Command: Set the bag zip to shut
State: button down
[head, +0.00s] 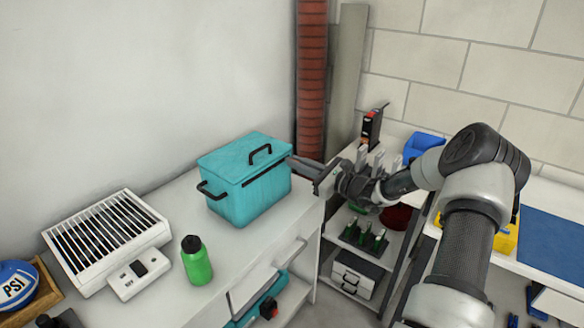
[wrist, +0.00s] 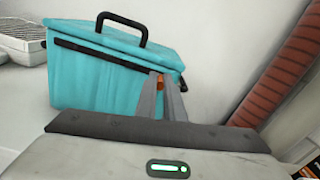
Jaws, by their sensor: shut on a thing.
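The teal bag (head: 245,205) stands upright on the white counter, with black handles on its lid and left end. In the wrist view the bag (wrist: 105,80) fills the upper left. Its dark zip line (wrist: 100,54) runs below the lid and passes behind my fingers. My gripper (head: 292,160) is at the bag's right end. In the wrist view my gripper (wrist: 160,84) is shut on a small orange zip pull (wrist: 160,83) near the right end of the zip. The fingers hide part of the pull and the zip there.
A green bottle (head: 196,262) and a white slatted device (head: 105,238) stand on the counter left of the bag. A red ribbed column (head: 311,80) rises behind my gripper. Shelving with green items (head: 365,236) stands at the right.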

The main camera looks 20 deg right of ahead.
jog(key=shift+w+d, duration=0.1)
jog(key=shift+d, duration=0.05)
jog(key=c, duration=1.8)
grip_release()
jog(key=shift+c, duration=0.2)
jog(key=p+v, duration=0.2)
jog(key=v, duration=1.5)
jog(key=shift+d, duration=0.15)
